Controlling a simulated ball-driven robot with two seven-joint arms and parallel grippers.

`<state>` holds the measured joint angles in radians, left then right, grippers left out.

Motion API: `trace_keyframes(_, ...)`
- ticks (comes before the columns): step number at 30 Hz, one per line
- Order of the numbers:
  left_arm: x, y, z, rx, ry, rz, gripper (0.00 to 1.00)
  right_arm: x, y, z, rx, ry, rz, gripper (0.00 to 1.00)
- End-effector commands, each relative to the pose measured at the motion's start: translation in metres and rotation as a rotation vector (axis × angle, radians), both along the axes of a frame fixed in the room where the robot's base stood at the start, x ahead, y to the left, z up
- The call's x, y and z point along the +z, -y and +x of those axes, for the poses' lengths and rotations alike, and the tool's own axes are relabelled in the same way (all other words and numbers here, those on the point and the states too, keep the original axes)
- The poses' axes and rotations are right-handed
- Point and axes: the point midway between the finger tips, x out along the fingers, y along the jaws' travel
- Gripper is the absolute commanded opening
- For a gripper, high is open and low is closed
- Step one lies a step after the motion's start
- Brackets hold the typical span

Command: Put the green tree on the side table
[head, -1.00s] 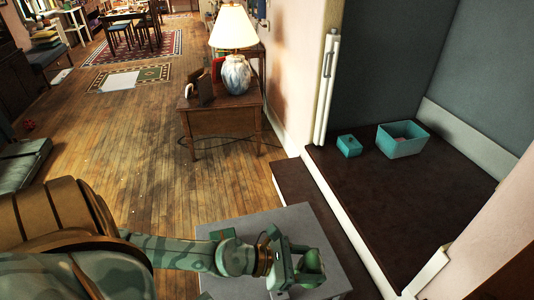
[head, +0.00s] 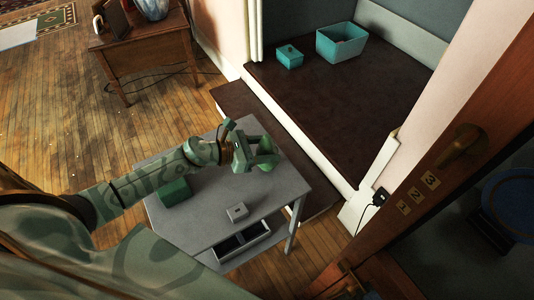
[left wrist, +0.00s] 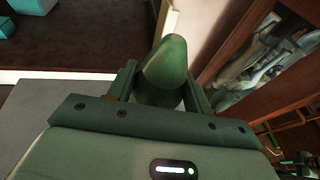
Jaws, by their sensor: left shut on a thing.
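The green tree (head: 265,150), a smooth rounded cone, is held between the fingers of my left gripper (head: 258,157). In the left wrist view the tree (left wrist: 165,68) stands between the two fingers, its lower part hidden by the gripper body. A low grey table (head: 205,207), which looks like the side table, is under my left arm. The gripper and tree appear over its far edge; I cannot tell how high above the top they are. My right gripper is not in view.
A dark raised platform (head: 330,105) with teal boxes (head: 341,42) lies beyond. A wooden door (head: 425,205) stands at right.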

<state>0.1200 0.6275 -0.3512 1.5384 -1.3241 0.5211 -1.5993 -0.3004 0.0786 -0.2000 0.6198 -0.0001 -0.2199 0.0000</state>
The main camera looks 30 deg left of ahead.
Motion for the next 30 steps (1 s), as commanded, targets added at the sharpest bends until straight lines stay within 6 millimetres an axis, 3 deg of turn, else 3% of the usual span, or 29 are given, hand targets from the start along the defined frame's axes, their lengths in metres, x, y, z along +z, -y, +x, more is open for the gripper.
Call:
trace_keyframes(1, -0.0115, 0.0002, 0.0001, 0.002, -0.002, -0.002, 0.14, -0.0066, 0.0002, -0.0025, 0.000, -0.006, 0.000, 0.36)
trace_keyframes(3, -0.0159, -0.0001, 0.0002, 0.001, 0.000, 0.000, 0.14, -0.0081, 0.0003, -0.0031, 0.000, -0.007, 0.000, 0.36)
trace_keyframes(16, -0.0205, 0.0000, -0.0001, 0.001, 0.001, 0.001, 0.14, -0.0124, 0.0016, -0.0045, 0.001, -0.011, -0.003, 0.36)
trace_keyframes(17, -0.0193, 0.0000, -0.0003, 0.000, 0.001, 0.002, 0.59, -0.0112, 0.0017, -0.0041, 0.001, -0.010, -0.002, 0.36)
trace_keyframes(18, -0.0188, -0.0001, -0.0003, 0.000, 0.001, 0.002, 0.70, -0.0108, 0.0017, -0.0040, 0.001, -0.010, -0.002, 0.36)
trace_keyframes(30, -0.0111, -0.0016, -0.0017, 0.001, 0.002, 0.002, 0.71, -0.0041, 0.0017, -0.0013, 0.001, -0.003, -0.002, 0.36)
